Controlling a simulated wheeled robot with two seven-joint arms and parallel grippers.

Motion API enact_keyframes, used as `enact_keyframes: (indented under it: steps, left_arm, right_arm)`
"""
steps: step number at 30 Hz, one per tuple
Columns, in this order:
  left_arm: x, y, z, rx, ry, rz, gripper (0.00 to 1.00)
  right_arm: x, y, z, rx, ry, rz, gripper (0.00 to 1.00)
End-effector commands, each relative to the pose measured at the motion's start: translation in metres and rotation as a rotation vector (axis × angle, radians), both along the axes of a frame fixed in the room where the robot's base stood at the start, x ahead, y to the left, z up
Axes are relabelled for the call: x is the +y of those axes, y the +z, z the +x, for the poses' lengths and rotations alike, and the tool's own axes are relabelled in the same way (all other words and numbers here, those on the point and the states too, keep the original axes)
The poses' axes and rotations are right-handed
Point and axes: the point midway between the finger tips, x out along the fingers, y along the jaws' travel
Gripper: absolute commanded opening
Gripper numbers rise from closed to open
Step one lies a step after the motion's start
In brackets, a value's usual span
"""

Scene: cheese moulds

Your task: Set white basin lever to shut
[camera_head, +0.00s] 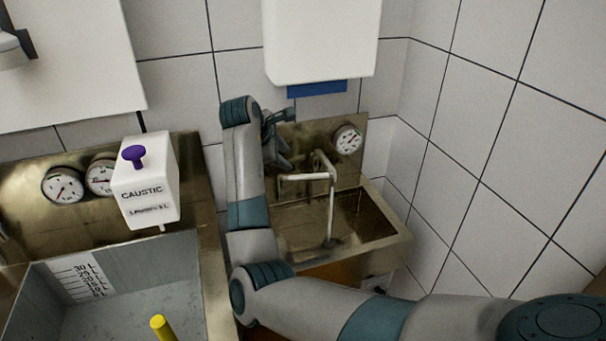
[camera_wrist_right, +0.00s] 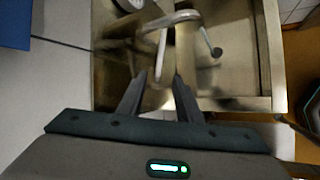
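The steel basin (camera_head: 397,238) stands by the right corner with a pale tap (camera_head: 305,177) over it. A thin pale vertical line below the tap may be water or a pipe; I cannot tell. The lever's exact setting is unclear. My right gripper (camera_head: 287,138) is left of the tap, near the backplate. In the wrist view the right gripper (camera_wrist_right: 158,92) is open, with the pale tap part showing between and beyond its fingers; contact is not visible. My left gripper is not in view.
A white wall box (camera_head: 322,40) with a blue underside hangs above the basin. A gauge (camera_head: 348,140) is on the backplate. Left are a caustic dispenser (camera_head: 146,185), two more gauges and a grey vat (camera_head: 130,265) with a yellow rod (camera_head: 162,328).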

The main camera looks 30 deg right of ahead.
Motion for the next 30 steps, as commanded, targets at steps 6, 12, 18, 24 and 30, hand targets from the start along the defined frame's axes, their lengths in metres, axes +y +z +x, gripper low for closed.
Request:
enact_keyframes:
  steps: [6, 12, 18, 24, 30]
  left_arm:
    - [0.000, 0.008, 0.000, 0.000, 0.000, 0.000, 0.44]
    - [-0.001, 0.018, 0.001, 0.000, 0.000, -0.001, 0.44]
    - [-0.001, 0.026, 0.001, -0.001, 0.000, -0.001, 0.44]
    - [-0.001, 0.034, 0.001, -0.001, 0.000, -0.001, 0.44]
    - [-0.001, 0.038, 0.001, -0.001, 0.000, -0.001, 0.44]
  right_arm:
    - [-0.014, -0.019, 0.006, 0.004, 0.000, 0.001, 0.33]
    - [-0.034, -0.044, 0.017, 0.004, -0.001, 0.000, 0.33]
    - [-0.054, -0.072, 0.028, 0.005, -0.001, 0.000, 0.33]
    - [-0.074, -0.099, 0.038, 0.004, -0.001, 0.000, 0.33]
    - [-0.088, -0.118, 0.046, 0.003, -0.001, 0.001, 0.33]
